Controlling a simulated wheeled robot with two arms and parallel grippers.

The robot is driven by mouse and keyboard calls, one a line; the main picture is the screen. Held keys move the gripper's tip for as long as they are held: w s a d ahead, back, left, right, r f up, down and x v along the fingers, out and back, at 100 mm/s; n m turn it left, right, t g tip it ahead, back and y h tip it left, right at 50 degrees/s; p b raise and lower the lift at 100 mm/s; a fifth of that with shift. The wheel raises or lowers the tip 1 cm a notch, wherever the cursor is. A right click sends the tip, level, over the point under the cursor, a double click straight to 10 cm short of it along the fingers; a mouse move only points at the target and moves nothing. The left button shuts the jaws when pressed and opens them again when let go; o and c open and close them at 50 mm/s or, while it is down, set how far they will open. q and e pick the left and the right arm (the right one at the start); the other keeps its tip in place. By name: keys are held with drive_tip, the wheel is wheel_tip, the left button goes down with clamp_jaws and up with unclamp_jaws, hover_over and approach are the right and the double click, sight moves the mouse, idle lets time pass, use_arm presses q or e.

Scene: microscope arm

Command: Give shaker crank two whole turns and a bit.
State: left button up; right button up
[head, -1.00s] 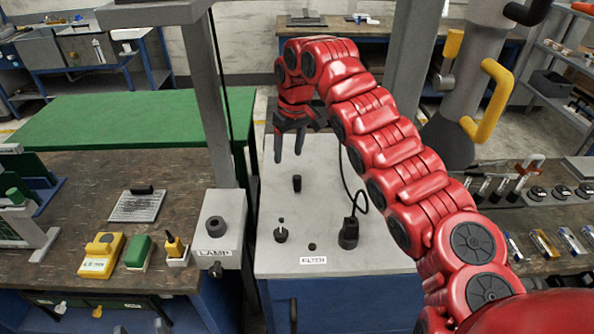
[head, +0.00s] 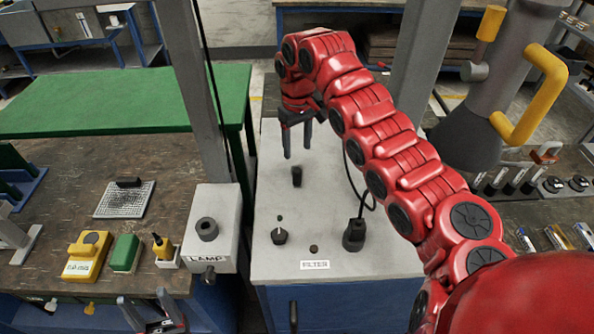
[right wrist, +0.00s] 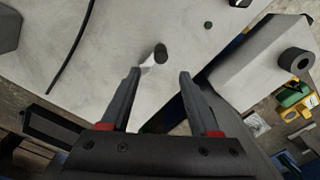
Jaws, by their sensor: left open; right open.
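A white-topped cabinet (head: 262,225) labelled FILTER (head: 314,265) stands in the middle of the head view. An upright black peg (head: 297,176) rises from its top. I cannot tell for sure that this peg is the shaker crank's handle. My right gripper (head: 297,153) is open and empty above the peg, pointing down. In the right wrist view the peg (right wrist: 160,53) shows just beyond the gap between the open fingers (right wrist: 160,73), not held. My left gripper (head: 151,302) is open and empty at the bottom left edge, low in front of the bench.
A small switch (head: 279,235) and a black plug with cable (head: 354,234) sit on the cabinet top. The LAMP box (head: 212,235) and its post (head: 190,90) stand left of it. A dark front handle (head: 293,315) shows below. A large yellow-handled machine (head: 530,95) stands right.

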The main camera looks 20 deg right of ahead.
sight(297, 170)
wheel_tip(297, 170, down, 10)
drive_tip(key=shift+r+p, duration=0.1)
drive_tip(key=shift+p, duration=1.1)
drive_tip(key=shift+c, duration=0.4)
clamp_jaws()
